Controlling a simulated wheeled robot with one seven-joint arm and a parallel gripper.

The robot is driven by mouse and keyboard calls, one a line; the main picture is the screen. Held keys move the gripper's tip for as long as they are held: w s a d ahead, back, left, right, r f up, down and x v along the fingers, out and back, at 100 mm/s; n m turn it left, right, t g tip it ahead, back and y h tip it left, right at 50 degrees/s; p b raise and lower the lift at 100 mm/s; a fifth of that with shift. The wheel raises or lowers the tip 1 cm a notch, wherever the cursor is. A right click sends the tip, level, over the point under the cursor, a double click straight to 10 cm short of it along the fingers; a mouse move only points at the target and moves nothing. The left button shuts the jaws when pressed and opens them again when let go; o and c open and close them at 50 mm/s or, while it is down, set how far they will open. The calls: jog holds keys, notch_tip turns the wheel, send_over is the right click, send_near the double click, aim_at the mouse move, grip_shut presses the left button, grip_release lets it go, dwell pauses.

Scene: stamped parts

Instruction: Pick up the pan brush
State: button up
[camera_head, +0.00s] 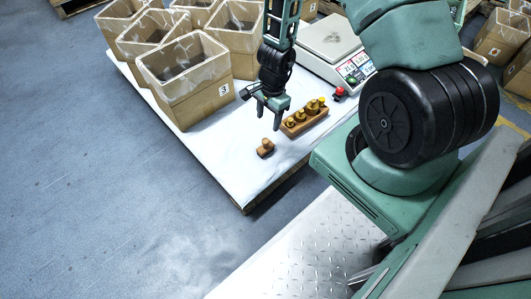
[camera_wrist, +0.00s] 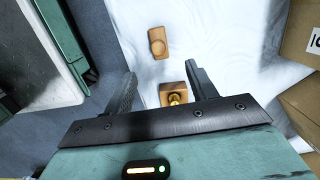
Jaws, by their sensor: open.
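A small brown wooden piece, which looks like the pan brush (camera_head: 265,148), lies on the white-topped table near its front edge. It also shows in the wrist view (camera_wrist: 158,42), beyond my fingertips; its bristles cannot be made out. My gripper (camera_head: 268,117) hangs pointing down above the table, behind the brush in the head view. In the wrist view my gripper (camera_wrist: 160,70) has its two fingers spread apart with nothing held between them.
A wooden block with several brass weights (camera_head: 303,118) lies right of my gripper; its end (camera_wrist: 173,97) shows between the fingers. A scale (camera_head: 328,42) and a red-topped item (camera_head: 339,92) stand behind. Lined cartons (camera_head: 190,98) fill the table's left. Table around the brush is clear.

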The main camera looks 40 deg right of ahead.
aim_at(265, 140)
jog(key=f+b, duration=0.1)
jog(key=f, duration=0.1)
jog(key=f+b, duration=0.2)
jog(key=f, duration=0.1)
jog(key=a+f+b, duration=0.1)
jog(key=f+b, duration=0.1)
jog(key=f, duration=0.1)
jog(key=shift+f, duration=0.1)
jog(key=f+b, duration=0.5)
jog(key=shift+s+a+f, duration=0.1)
jog(key=shift+a, duration=0.2)
jog(key=c, duration=1.1)
